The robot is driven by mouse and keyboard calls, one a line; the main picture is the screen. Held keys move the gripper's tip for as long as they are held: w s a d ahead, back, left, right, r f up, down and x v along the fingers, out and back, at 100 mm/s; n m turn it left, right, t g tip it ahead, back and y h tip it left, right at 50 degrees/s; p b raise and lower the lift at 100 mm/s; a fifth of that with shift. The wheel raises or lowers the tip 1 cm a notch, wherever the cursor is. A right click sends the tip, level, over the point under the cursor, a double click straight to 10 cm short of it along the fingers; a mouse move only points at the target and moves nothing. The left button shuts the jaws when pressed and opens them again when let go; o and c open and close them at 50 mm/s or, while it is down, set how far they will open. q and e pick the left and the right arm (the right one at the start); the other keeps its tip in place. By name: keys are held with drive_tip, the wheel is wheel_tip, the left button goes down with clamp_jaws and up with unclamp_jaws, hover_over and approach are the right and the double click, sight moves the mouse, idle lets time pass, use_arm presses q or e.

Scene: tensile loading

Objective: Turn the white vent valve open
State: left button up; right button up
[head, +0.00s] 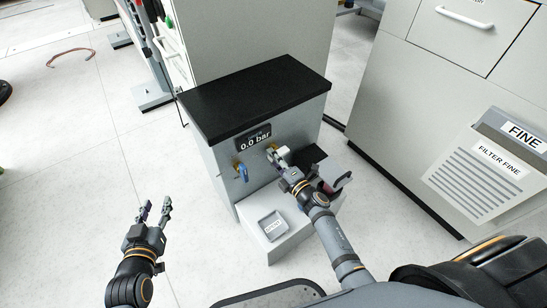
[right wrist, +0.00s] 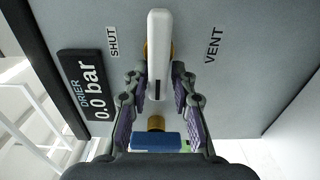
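The white vent valve handle (right wrist: 158,45) sits on the grey panel in the right wrist view, in line with the picture's vertical, between the labels SHUT (right wrist: 113,41) and VENT (right wrist: 213,45). It also shows at the cabinet front in the head view (head: 284,151). My right gripper (right wrist: 160,78) is at the handle with one finger on each side; gaps show between the fingers and the handle, so it looks open. It also shows in the head view (head: 277,157), partly overlapping the handle. My left gripper (head: 155,207) is open and empty, above the floor left of the cabinet.
A blue valve handle (head: 243,173) is on the same front; it also shows below the white one in the wrist view (right wrist: 157,140). The drier display (head: 254,141) reads 0.0 bar. A grey tray (head: 272,225) sits on the cabinet's low ledge.

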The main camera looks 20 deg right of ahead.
drive_tip(key=shift+o, duration=0.8)
drive_tip(key=v, duration=1.2)
drive_tip(key=shift+r, duration=0.1)
